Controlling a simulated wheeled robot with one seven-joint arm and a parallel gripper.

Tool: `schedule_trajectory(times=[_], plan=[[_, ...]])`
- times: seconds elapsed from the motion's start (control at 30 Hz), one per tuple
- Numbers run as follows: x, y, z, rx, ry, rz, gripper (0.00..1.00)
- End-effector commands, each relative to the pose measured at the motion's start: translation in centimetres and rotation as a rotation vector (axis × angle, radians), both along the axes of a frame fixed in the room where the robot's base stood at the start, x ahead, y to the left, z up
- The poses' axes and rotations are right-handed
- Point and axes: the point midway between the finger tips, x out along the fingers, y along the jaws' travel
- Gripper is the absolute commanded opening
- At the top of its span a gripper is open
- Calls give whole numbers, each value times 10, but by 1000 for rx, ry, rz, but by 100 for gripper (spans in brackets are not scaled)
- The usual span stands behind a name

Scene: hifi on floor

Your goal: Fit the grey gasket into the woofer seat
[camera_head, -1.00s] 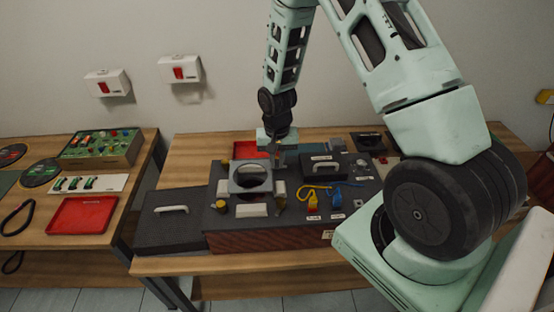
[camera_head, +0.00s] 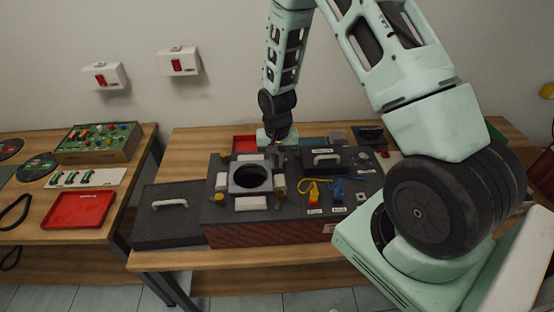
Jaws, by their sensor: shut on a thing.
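The grey gasket (camera_head: 236,187) is a square frame with a round opening. It lies about flat on the dark speaker panel, around the dark round hole of the woofer seat (camera_head: 252,178). Whether it is fully down in the seat is too small to tell. My gripper (camera_head: 279,157) is at the gasket's far right corner, pointing down. It is shut on the gasket, though its fingertips are small and partly hidden.
White blocks (camera_head: 250,203) stand around the seat. To the right are a black handled lid (camera_head: 326,160) and yellow and blue cables (camera_head: 338,188). A dark case (camera_head: 168,218) lies left. A red tray (camera_head: 78,211) is on the left table.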

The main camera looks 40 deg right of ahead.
Motion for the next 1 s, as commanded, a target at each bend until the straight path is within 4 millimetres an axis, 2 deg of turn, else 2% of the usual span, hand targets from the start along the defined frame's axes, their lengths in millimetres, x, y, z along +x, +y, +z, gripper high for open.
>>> schedule_trajectory(times=[0.53, 0.87, 0.9, 0.97, 1.0], plan=[[0, 0, -20, 0, 1, 0, 0], [0, 0, -21, 0, 0, 0, 0], [0, 0, -21, 0, 0, 0, 17], [0, 0, -21, 0, 0, 0, 34], [0, 0, -21, 0, 0, 0, 37]])
